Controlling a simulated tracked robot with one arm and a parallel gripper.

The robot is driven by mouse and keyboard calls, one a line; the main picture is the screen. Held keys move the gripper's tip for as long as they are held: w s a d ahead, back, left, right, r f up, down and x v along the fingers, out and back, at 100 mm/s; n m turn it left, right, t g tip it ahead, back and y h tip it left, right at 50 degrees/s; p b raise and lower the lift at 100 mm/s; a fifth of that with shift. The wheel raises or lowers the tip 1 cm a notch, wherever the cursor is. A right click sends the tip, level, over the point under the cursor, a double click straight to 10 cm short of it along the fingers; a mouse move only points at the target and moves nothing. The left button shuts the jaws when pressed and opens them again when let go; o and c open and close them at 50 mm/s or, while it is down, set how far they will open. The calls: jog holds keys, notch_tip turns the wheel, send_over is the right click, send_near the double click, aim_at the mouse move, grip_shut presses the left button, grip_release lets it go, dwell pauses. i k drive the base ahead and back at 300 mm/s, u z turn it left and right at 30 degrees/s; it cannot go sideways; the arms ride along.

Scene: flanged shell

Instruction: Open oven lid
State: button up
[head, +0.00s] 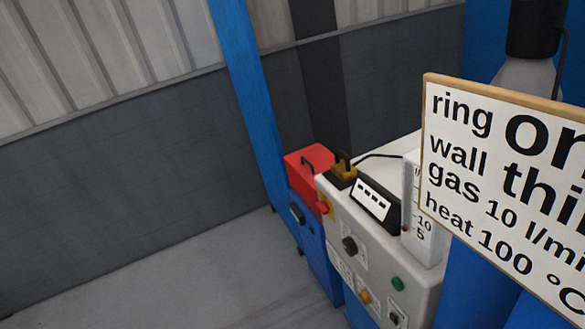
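My gripper is not in view. No part is clearly an oven. A red box-like top with a black handle (310,160) sits over a blue body (314,241) near the middle of the view; I cannot tell whether it is the oven lid. It looks shut. Its right side is partly hidden by the grey-white control cabinet.
The control cabinet (336,225) has knobs, buttons and a dark-framed display (375,200). A sign (510,190) reading "ring", "wall", "gas 10 l/mi", "heat 100" blocks the right side. A blue post (250,105) stands behind. Grey floor (170,275) is clear at left.

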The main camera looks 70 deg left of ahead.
aim_at(308, 162)
jog(key=u, duration=1.6)
jog(key=i, duration=0.3)
jog(key=u, duration=0.7)
jog(key=i, duration=2.25)
jog(key=z, duration=0.75)
